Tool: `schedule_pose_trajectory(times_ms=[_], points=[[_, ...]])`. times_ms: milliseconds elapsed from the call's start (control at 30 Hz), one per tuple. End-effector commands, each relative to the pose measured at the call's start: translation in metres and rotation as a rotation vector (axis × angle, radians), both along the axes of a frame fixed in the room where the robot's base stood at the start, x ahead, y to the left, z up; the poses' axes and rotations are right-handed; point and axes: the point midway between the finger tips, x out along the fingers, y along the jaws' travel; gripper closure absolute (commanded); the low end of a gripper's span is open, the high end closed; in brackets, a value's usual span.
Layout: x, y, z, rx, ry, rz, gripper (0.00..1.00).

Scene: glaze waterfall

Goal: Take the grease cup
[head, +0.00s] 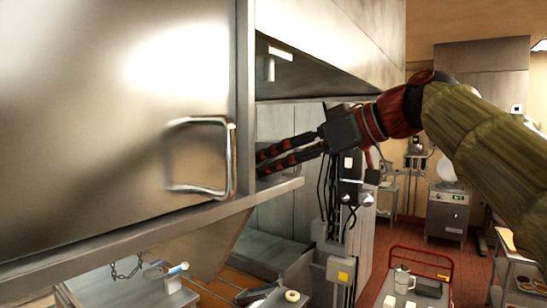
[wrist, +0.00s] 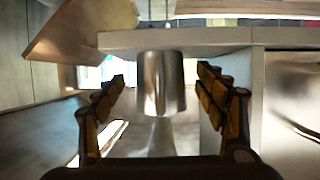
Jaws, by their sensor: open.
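The grease cup, a shiny metal cylinder (wrist: 162,84), is upright in the wrist view, just under a pale metal ledge (wrist: 185,38). My gripper (wrist: 160,85) is open, with one dark, segmented finger to each side of the cup. Gaps show between the cup and both fingers, so it is not gripped. In the head view my gripper (head: 259,163) reaches left, its fingertips at the edge of a large steel hood. The cup cannot be made out there; the hood's front seems to hide it.
A steel panel with a bar handle (head: 203,160) fills the left of the head view, close to my fingertips. A grey post with cables (head: 340,190) stands below my wrist. A red cart (head: 420,262) is lower right. Red tiled floor shows at the right.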

Motion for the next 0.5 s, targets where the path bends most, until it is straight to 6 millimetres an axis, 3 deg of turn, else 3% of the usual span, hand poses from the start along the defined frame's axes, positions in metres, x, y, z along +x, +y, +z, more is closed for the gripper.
schedule_pose_trajectory(times_ms=[167, 433, 500], points=[[0.0107, 0.0143, -0.0065, -0.001, 0.0, 0.001, 0.29], [0.0122, 0.0154, -0.0084, -0.001, 0.0, -0.001, 0.29], [0.0122, 0.0155, -0.0084, -0.001, 0.0, -0.001, 0.33]])
